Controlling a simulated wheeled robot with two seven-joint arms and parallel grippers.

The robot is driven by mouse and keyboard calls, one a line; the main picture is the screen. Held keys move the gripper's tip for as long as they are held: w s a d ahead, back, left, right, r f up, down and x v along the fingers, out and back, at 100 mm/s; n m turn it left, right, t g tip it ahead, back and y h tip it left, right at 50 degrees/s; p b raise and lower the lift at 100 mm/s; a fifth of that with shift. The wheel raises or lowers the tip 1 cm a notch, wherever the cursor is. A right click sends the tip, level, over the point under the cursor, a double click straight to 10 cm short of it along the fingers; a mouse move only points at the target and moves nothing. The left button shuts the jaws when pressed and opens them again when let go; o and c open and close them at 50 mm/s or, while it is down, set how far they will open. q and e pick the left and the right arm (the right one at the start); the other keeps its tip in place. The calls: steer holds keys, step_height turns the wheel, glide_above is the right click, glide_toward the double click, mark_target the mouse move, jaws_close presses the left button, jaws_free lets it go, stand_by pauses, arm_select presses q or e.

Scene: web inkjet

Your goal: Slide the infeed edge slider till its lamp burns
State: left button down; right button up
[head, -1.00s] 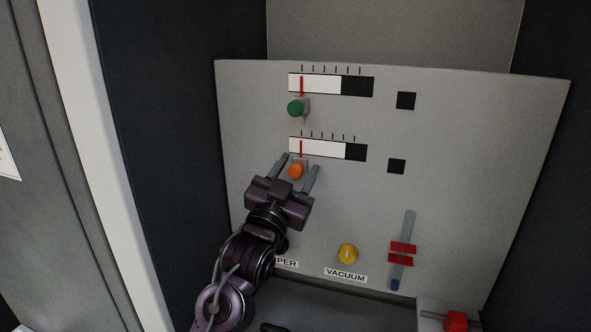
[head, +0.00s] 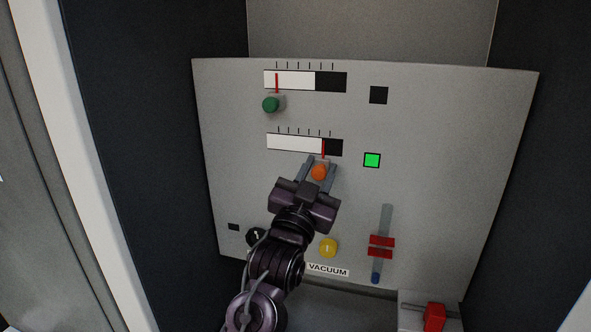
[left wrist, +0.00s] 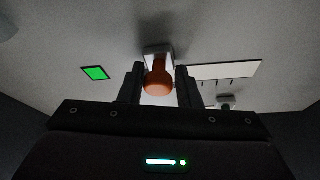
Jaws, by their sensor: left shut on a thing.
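My left gripper (head: 319,164) is shut on the orange slider knob (head: 319,172) below the lower scale (head: 294,143). The left wrist view shows the knob (left wrist: 158,82) between the two fingers. The red pointer (head: 323,149) of this scale stands at the edge where white meets black. The square lamp (head: 372,160) right of this scale burns green, also in the left wrist view (left wrist: 95,73). The upper slider has a green knob (head: 271,104) and a dark lamp (head: 378,95). No label naming either slider is readable. My right gripper is not in view.
Lower on the panel (head: 450,150) are a black knob (head: 255,237), a yellow knob (head: 328,247) above a VACUUM label (head: 328,270), and a vertical slot with red pieces (head: 381,247). A red block (head: 434,317) is at the bottom right. Dark walls flank the panel.

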arm_select(q)
steer(key=shift+f, duration=0.15)
steer(key=shift+w+a, duration=0.15)
steer(key=shift+a, duration=0.3)
steer(key=c, duration=1.3)
jaws_free()
steer(key=shift+d, duration=0.15)
steer(key=shift+o, duration=0.6)
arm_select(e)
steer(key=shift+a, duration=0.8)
arm_select(q)
steer(key=shift+s+a+f, duration=0.2)
steer(key=shift+s+a, duration=0.05)
steer(key=shift+s, duration=0.1)
steer(key=b+v, duration=0.2)
steer(key=v, duration=0.5)
steer(key=shift+b, duration=0.4)
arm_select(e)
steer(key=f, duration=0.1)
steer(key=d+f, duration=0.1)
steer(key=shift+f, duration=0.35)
